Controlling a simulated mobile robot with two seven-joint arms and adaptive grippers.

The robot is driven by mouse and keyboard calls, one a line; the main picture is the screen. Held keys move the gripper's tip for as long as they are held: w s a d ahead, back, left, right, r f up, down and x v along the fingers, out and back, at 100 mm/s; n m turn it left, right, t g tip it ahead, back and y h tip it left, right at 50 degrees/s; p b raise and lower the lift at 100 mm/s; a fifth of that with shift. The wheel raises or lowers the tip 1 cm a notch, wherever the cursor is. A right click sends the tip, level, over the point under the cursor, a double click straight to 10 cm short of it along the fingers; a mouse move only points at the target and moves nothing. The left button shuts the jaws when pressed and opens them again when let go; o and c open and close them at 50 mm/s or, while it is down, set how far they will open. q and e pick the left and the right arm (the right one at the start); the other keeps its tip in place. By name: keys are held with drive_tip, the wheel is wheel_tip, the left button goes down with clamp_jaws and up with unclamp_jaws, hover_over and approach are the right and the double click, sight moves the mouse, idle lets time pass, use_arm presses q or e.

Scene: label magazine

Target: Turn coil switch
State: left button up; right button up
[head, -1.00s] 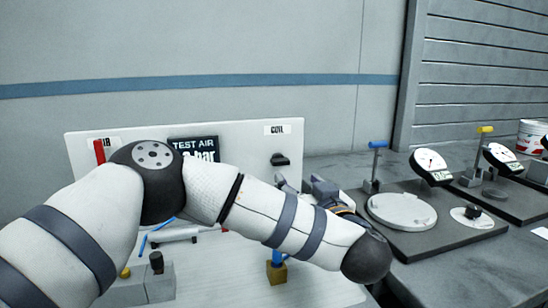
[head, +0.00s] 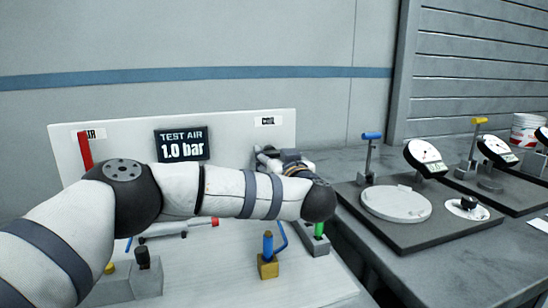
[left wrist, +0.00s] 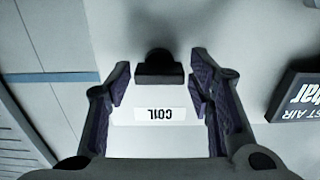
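The coil switch is a dark knob (left wrist: 158,68) on the white panel (head: 230,128). In the left wrist view it lies ahead, between and slightly beyond my fingertips, with a gap on each side. The "COIL" label (left wrist: 153,115) shows upside down in that view; it also shows at the panel's upper right in the head view (head: 265,121). My left gripper (left wrist: 159,82) is open and empty, facing the panel. In the head view my left gripper (head: 268,156) covers the switch. My right gripper is not in view.
A "TEST AIR 1.0 bar" display (head: 182,145) and a red lever (head: 86,150) are on the panel. A blue-handled valve (head: 268,255) and a green-handled part (head: 319,230) stand below my arm. Dial gauge stands (head: 425,157) fill the bench at right.

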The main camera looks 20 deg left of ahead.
use_arm(q)
drive_tip(key=c, duration=0.7)
drive_tip(key=shift+o, duration=0.3)
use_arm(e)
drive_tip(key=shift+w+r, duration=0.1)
use_arm(q)
drive_tip(key=shift+r+n, duration=0.15)
drive_tip(key=shift+n, duration=0.45)
drive_tip(key=shift+n+p, duration=0.45)
drive_tip(key=shift+n, duration=0.25)
drive_tip(key=n, duration=0.3)
drive_tip(key=shift+f+n+p, duration=0.2)
drive_tip(key=shift+n+p, duration=0.1)
drive_tip(key=shift+n, duration=1.2)
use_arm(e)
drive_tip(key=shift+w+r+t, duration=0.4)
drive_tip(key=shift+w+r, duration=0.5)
